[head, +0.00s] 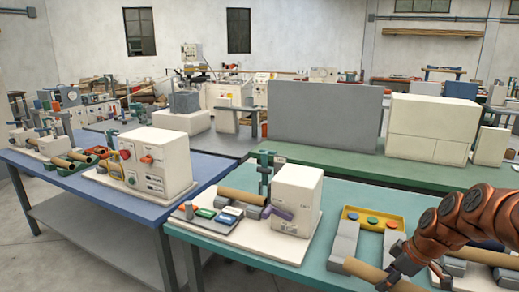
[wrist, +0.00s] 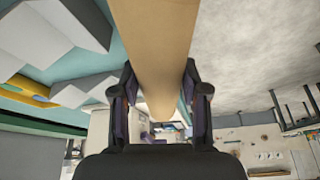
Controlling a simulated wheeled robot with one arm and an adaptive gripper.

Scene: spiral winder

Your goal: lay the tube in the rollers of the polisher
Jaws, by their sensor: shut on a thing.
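My gripper (head: 392,279) is at the lower right of the head view, shut on a brown cardboard tube (head: 366,271). The tube sticks out to the left of the fingers, in front of the grey blocks. In the wrist view the tube (wrist: 150,45) runs from the top edge down between the two fingers (wrist: 160,105). A cream machine (head: 297,196), which may be the polisher, stands left of my gripper on the teal table. It has grey roller-like parts and a brown tube (head: 241,196) lying along its left side. Its rollers are partly hidden.
Grey blocks (head: 342,243) and a yellow panel with coloured buttons (head: 372,218) stand beside the held tube. Another brown tube (head: 492,257) lies right of my arm. A blue table (head: 75,183) with a control box (head: 160,161) is at left. A grey panel (head: 325,117) stands behind.

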